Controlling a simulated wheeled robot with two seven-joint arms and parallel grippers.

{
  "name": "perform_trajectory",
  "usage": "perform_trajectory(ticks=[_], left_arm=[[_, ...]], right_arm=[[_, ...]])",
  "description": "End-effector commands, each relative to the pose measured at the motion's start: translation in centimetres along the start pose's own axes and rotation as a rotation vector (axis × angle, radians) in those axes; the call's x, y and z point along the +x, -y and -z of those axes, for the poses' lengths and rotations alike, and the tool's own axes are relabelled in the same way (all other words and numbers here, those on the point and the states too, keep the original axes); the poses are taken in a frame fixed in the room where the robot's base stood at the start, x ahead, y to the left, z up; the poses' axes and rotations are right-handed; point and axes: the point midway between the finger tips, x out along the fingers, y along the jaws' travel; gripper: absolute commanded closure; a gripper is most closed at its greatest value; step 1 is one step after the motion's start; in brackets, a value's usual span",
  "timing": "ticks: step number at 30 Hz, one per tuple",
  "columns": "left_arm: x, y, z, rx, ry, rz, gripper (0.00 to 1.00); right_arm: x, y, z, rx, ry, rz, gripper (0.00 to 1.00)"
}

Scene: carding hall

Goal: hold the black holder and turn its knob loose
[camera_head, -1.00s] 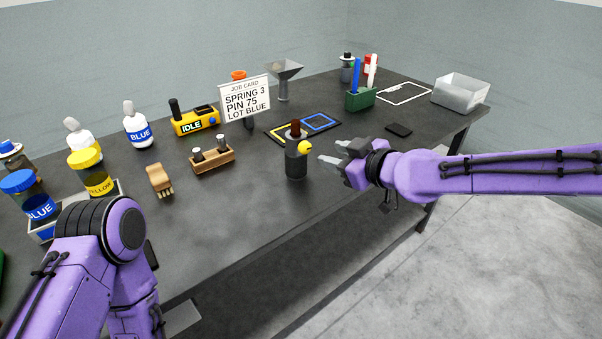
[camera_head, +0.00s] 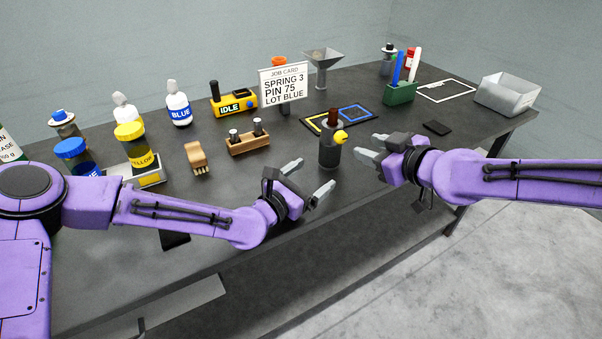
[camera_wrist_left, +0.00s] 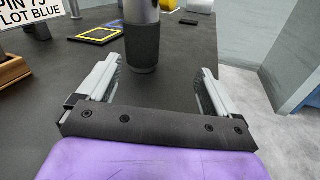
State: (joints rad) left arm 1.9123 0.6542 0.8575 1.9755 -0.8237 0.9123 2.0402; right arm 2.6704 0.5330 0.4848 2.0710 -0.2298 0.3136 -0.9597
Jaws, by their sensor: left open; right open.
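The black holder (camera_head: 329,152) stands upright on the dark table near its front edge, with a yellow knob (camera_head: 341,136) on its right side and a brown piece at its top. My left gripper (camera_head: 307,180) is open, just left of and in front of the holder, not touching it.
A job card (camera_head: 284,84) stands behind, beside a mat with yellow and blue squares (camera_head: 312,126). A wooden block with pins (camera_head: 248,144) and a brush (camera_head: 197,156) lie left. A green pen box (camera_head: 400,95) and metal bin (camera_head: 508,94) are right. A small black pad (camera_head: 437,128) lies right.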

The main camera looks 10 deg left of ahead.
Motion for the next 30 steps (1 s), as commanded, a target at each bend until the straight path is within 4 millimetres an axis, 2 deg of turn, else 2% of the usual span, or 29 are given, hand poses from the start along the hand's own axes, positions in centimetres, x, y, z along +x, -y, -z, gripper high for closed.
perform_trajectory(ticks=[1, 3, 7, 15, 21, 30], left_arm=[[0.0, -1.2, 0.2, -0.051, 0.003, -0.024, 0.07], [0.1, -2.2, 0.3, -0.101, 0.008, -0.043, 0.07], [1.1, -2.7, 0.4, -0.127, 0.010, -0.051, 0.07], [6.7, -2.9, 0.5, -0.123, 0.009, -0.050, 0.07], [9.8, -3.0, 0.5, -0.124, 0.008, -0.050, 0.07], [10.6, -3.1, 0.4, -0.125, 0.007, -0.050, 0.07]], right_arm=[[0.0, 0.0, 0.0, 0.000, 0.000, 0.000, 0.57], [0.0, 0.0, 0.0, 0.000, 0.000, 0.000, 0.57], [0.0, 0.0, 0.0, 0.000, 0.000, -0.001, 0.57], [0.0, 0.0, 0.0, 0.000, 0.000, 0.000, 0.57], [0.0, 0.0, 0.0, 0.000, 0.000, 0.000, 0.57], [0.0, 0.0, 0.0, 0.000, 0.000, 0.000, 0.57]])
